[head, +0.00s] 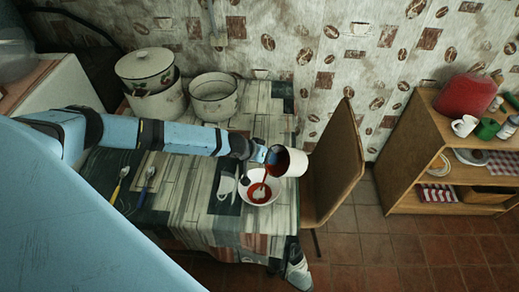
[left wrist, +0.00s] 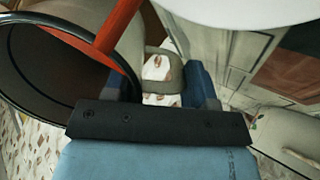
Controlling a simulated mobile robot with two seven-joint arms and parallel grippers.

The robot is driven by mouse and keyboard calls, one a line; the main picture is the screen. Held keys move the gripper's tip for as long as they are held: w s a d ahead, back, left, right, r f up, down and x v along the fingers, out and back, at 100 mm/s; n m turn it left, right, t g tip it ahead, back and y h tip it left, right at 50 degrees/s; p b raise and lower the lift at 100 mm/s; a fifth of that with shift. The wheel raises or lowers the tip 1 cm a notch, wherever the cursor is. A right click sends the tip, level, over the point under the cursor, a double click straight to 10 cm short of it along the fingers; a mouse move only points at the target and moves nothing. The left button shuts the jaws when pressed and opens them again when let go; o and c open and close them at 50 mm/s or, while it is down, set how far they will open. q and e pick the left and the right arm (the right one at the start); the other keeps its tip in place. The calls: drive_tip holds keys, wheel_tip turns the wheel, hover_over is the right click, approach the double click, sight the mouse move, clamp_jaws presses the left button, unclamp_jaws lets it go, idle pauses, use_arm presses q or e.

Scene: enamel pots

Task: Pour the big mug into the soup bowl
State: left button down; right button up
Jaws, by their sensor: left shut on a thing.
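The big mug (head: 291,163) is white with a dark rim and is tipped over toward the left, its mouth above the soup bowl. A red stream (left wrist: 112,38) runs from its mouth. The soup bowl (head: 273,180) is white, upright on the table, with red liquid inside. My left gripper (head: 262,156) is shut on the mug and holds it above the table. In the left wrist view the mug's dark rim (left wrist: 75,114) is close at left, and part of the white bowl (left wrist: 230,10) shows at top. My right gripper is out of view.
A table with a patterned cloth (head: 190,195) holds a lidded pot (head: 155,105), an open pot (head: 213,108) and spoons (head: 119,186) at left. A wooden chair (head: 336,165) stands close at the right. A low shelf (head: 405,170) is farther right.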

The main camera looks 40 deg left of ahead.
use_arm(q)
drive_tip(key=shift+r+t+b, duration=0.15)
drive_tip(key=shift+t+b, duration=0.25)
drive_tip(key=shift+b, duration=0.15)
idle(0.5)
drive_tip(key=shift+f+t+h+b, duration=0.55)
drive_tip(key=shift+t+b, duration=0.15)
drive_tip(key=shift+b, duration=1.6)
idle(0.3)
drive_tip(key=shift+b, duration=0.5)
